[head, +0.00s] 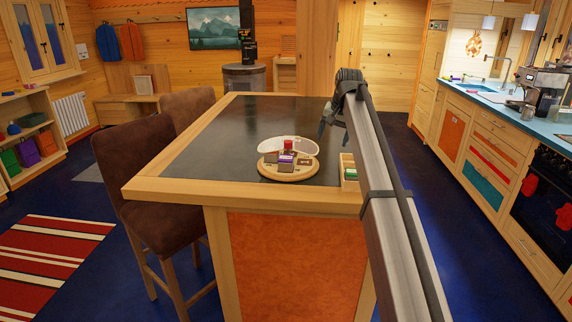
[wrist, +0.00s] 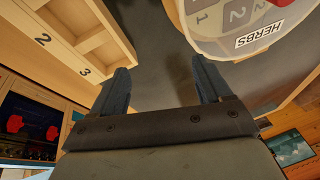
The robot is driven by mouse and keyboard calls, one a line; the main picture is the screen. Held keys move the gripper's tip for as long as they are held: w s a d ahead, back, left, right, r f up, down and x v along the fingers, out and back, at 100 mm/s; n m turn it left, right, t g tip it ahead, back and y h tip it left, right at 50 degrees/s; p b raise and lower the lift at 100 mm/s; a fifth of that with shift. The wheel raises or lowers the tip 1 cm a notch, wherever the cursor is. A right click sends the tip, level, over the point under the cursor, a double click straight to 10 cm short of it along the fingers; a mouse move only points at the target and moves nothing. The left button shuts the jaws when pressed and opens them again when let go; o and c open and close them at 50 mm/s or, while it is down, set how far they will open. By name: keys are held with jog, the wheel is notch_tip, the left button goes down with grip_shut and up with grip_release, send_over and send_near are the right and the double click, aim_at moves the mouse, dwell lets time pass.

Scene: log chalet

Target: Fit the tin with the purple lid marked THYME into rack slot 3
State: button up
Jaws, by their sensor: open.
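My gripper (head: 331,124) hangs above the right part of the island top in the head view. In the wrist view its two fingers (wrist: 160,70) are apart with nothing between them. A small purple thing (head: 286,158), perhaps the purple-lidded tin, is on the round wooden board (head: 290,177); its marking is too small to read. The wooden rack (head: 349,185) is at the island's right edge, partly hidden by my arm. In the wrist view the rack (wrist: 76,58) shows numbers 2 and 3, and the compartment near 3 looks empty.
A red thing (head: 288,145) stands among small items on the board. A pale round disc in the wrist view carries a HERBS label (wrist: 258,34) and numbers 1 and 2. A green item (head: 349,173) is in the rack. The island top (head: 225,140) is clear to the left.

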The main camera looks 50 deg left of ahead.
aim_at(286, 156)
jog(key=s+a+r+h, duration=0.1)
jog(key=s+a, duration=0.1)
jog(key=s, duration=0.2)
jog(key=s+a+r+n+g+h, duration=0.1)
jog(key=s+a, duration=0.1)
jog(key=s, duration=0.3)
jog(key=s+a+r+n+h, duration=0.1)
jog(key=s+a, duration=0.1)
jog(key=s, duration=0.3)
jog(key=shift+s+r, duration=0.1)
jog(key=shift+r, duration=0.05)
jog(key=shift+s+h, duration=0.3)
jog(key=shift+s, duration=0.05)
jog(key=shift+s+f, duration=0.1)
jog(key=shift+f, duration=3.6)
jog(key=shift+c, duration=0.3)
jog(key=c, duration=1.1)
jog(key=shift+r, duration=0.2)
